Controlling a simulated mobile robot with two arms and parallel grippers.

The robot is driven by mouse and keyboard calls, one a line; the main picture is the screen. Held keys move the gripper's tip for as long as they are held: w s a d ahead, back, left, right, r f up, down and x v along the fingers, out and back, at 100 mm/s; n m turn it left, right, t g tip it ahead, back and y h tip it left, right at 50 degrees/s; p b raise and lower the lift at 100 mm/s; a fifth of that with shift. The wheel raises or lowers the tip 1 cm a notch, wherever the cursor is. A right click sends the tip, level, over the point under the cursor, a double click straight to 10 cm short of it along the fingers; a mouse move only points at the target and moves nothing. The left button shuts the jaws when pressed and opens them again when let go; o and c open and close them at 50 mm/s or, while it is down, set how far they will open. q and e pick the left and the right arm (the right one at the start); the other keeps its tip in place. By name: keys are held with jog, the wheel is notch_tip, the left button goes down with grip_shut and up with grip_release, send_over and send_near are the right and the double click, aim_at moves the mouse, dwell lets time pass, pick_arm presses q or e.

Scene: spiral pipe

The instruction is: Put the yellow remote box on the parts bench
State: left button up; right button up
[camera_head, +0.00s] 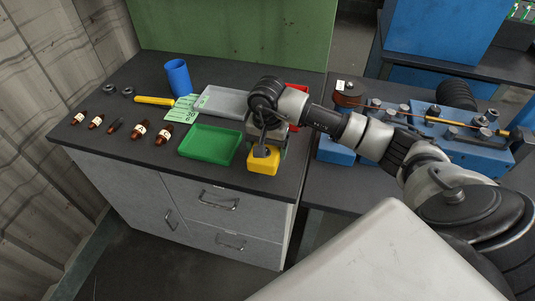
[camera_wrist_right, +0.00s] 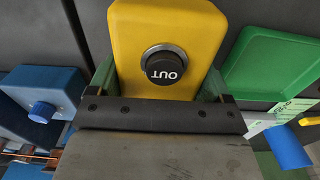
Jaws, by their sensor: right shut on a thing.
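The yellow remote box (camera_head: 262,164) is at the front right part of the dark-topped bench with grey drawers (camera_head: 150,70), next to the green tray. In the right wrist view the yellow box (camera_wrist_right: 190,25) fills the top middle, with a round dark button marked OUT. My right gripper (camera_head: 262,145) reaches down onto the box from above and is shut on it; its fingers flank the box in the wrist view (camera_wrist_right: 160,85). I cannot tell whether the box touches the bench top. My left gripper is not in view.
A green tray (camera_head: 210,145), a grey tray (camera_head: 222,101), a blue cup (camera_head: 178,77), a yellow-handled tool (camera_head: 154,101) and several small brown bottles (camera_head: 137,129) are on the bench. A second bench at right carries a blue machine (camera_head: 440,125) and a blue box (camera_head: 335,151).

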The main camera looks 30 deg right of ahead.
notch_tip(320, 180, down, 3)
jog(key=shift+f+p, duration=0.2)
jog(key=shift+p, duration=0.15)
jog(key=shift+f, duration=0.25)
jog(key=o, duration=1)
jog(key=shift+r, duration=0.2)
notch_tip(320, 180, up, 12)
jog(key=shift+f+b, duration=0.1)
jog(key=shift+b, duration=0.75)
